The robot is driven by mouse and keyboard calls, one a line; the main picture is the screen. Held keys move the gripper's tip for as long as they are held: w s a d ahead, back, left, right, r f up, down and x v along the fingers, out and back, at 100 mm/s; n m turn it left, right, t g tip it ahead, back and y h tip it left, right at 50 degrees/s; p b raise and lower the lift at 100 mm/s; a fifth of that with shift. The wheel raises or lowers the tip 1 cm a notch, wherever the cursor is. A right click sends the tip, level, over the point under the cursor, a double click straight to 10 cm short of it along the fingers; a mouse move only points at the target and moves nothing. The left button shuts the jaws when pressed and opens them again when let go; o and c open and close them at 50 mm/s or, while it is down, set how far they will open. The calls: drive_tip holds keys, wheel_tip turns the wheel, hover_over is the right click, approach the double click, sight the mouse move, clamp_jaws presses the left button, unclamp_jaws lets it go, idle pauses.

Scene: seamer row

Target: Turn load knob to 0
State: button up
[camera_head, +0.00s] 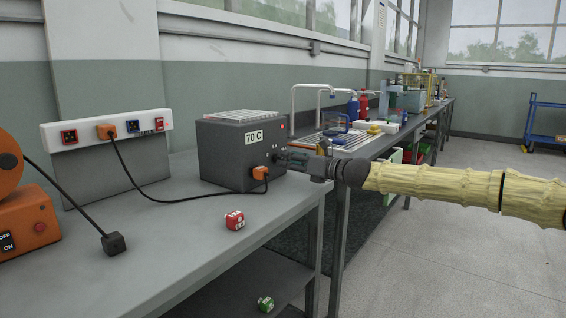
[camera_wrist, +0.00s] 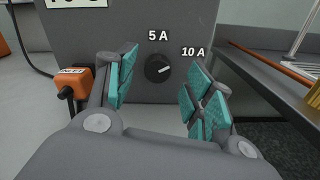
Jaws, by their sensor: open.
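The load knob (camera_wrist: 158,68) is a small round black knob on the front of a dark grey box (camera_head: 222,160) labelled 70 C. In the wrist view a pale mark on the knob points up and right, towards the 10 A label (camera_wrist: 193,52); the 5 A label (camera_wrist: 158,35) is above it. No 0 label is visible; the left finger covers the panel on that side. My gripper (camera_wrist: 165,92) is open in front of the knob, with one teal-padded finger on either side and nothing held. In the head view my gripper (camera_head: 290,157) reaches the box front from the right.
An orange plug (camera_wrist: 74,88) with a black cable sits left of the fingers. A red die-like cube (camera_head: 235,220) lies on the bench (camera_head: 180,245). A socket panel (camera_head: 85,128) stands at left. Another bench with lab items extends behind my arm.

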drive_tip(key=shift+x, duration=1.5)
drive_tip(key=shift+s, duration=0.1)
drive_tip(key=c, duration=1)
